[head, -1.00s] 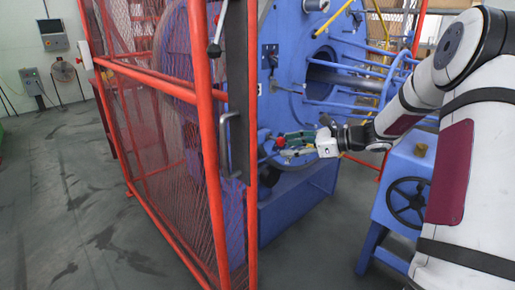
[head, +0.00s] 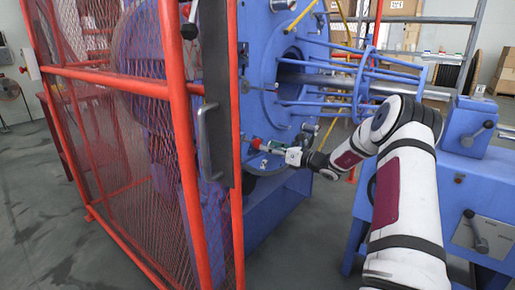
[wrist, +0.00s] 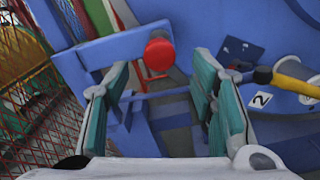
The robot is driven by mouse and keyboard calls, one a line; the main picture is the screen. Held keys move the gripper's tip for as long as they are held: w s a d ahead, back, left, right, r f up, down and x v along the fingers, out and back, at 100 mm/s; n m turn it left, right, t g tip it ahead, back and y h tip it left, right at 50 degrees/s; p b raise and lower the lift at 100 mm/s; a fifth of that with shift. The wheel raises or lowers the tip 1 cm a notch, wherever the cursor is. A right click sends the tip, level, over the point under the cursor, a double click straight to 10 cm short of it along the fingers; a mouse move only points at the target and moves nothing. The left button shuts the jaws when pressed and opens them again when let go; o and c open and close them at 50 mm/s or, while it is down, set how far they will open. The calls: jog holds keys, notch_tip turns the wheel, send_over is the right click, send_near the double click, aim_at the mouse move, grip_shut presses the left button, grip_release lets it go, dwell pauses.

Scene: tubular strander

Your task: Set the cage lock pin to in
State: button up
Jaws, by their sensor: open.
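The cage lock pin appears as a red round knob (wrist: 158,52) on a blue bracket (wrist: 110,52) in the wrist view. It also shows as a small red spot beside the blue machine in the head view (head: 257,143). My gripper (wrist: 160,85) is open, with a teal-padded finger on each side. The knob appears between the fingertips, toward their far end, and I see no finger touching it. In the head view my gripper (head: 270,148) is close to the knob.
A red mesh guard (head: 150,130) with a dark upright panel and grey handle (head: 205,140) stands left of my gripper. A yellow bar (wrist: 295,85) and a plate marked 2 (wrist: 260,99) lie to the right. A blue machine stand (head: 430,185) is right of my arm.

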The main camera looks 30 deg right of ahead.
aim_at(259, 144)
jog(key=b+x, duration=0.1)
jog(key=x, duration=0.5)
jog(key=shift+w, duration=0.1)
grip_shut()
